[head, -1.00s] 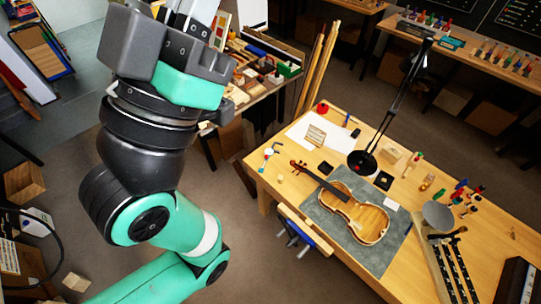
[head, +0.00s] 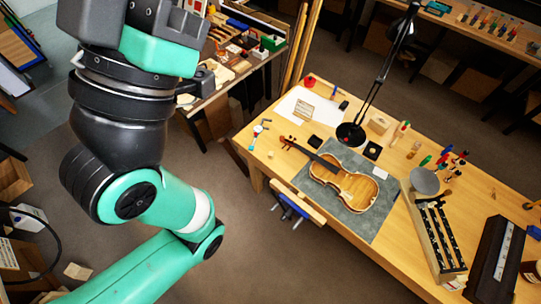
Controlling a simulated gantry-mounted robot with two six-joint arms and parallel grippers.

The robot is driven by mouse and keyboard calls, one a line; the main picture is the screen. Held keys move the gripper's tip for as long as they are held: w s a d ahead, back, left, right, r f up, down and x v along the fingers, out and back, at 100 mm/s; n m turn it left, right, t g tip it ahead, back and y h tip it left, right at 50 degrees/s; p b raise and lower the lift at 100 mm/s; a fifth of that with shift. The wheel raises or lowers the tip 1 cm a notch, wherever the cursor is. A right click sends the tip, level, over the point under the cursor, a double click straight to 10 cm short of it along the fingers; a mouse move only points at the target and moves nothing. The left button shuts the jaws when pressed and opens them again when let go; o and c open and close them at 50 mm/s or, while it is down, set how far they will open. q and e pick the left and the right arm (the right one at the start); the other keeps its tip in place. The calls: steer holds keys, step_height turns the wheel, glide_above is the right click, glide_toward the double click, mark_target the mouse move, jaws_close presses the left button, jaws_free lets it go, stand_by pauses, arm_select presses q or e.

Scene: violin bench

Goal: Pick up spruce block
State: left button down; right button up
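A small pale wooden block (head: 379,124), which looks like the spruce block, lies at the back of the workbench (head: 300,239), right of the lamp base. Nothing is touching it. My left arm fills the left side of the head view, well left of the bench and far from the block. Its upper end runs out of the top of the picture, so the gripper fingers do not show. My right gripper is not in the picture.
A violin (head: 345,182) lies on a grey mat (head: 376,222) mid-bench. A black lamp (head: 350,134) stands close left of the block. Paper (head: 291,105) lies further left. Small tools and a round grey disc (head: 424,181) stand to the right. The bench's front left is fairly clear.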

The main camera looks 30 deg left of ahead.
arm_select(q)
steer(key=c, duration=1.6)
jaws_free()
steer(key=c, duration=0.5)
jaws_free()
